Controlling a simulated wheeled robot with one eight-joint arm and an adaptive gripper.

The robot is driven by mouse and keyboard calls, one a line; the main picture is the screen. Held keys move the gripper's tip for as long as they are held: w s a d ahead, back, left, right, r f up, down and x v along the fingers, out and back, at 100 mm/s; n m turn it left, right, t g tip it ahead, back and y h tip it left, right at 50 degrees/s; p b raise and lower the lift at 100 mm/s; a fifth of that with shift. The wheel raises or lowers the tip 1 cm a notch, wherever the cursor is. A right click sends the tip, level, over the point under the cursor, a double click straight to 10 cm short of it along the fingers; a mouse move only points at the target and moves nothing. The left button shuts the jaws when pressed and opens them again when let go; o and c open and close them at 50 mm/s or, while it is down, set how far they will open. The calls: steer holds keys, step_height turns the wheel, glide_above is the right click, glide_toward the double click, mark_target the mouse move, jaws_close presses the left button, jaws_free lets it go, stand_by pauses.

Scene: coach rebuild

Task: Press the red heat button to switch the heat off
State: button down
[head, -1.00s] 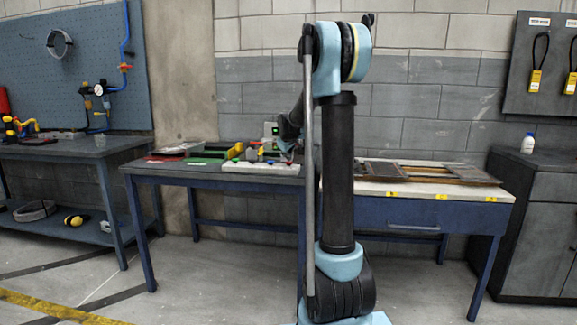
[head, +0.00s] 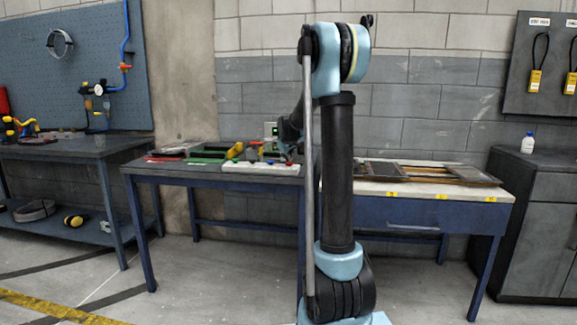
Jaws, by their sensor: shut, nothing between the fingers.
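A low white panel (head: 245,168) with small coloured parts along its top sits at the front edge of the dark-topped bench, left of my arm. The red heat button cannot be told apart from these small parts at this distance. My gripper (head: 284,154) is shut and empty, low over the bench just behind the panel's right end. My arm reaches down to it from the upper right. Whether its tips touch anything cannot be seen.
Green and red trays (head: 207,154) lie on the bench left of my gripper. A pale-topped bench (head: 345,186) with flat frames stands at right. A dark cabinet (head: 535,220) with a white bottle (head: 528,143) is at far right. A pegboard bench (head: 60,150) stands left.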

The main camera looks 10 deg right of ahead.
mark_target(287, 163)
steer(key=shift+r, duration=0.85)
steer(key=shift+r, duration=2.55)
steer(key=s+d+f+m+g, duration=0.1)
steer(key=s+f+m+g, duration=0.15)
steer(key=s, duration=1.45)
steer(key=s+f+m+g, duration=0.1)
steer(key=s+f, duration=0.6)
steer(key=s, duration=0.6)
steer(key=s+f+m+g, duration=0.2)
steer(key=s+f, duration=0.5)
steer(key=s, duration=0.6)
steer(key=s+f+m+g+y, duration=0.1)
steer(key=s+f+m, duration=0.1)
steer(key=s+f, duration=0.5)
steer(key=s, duration=0.6)
steer(key=shift+s, duration=0.3)
steer(key=shift+g, duration=0.25)
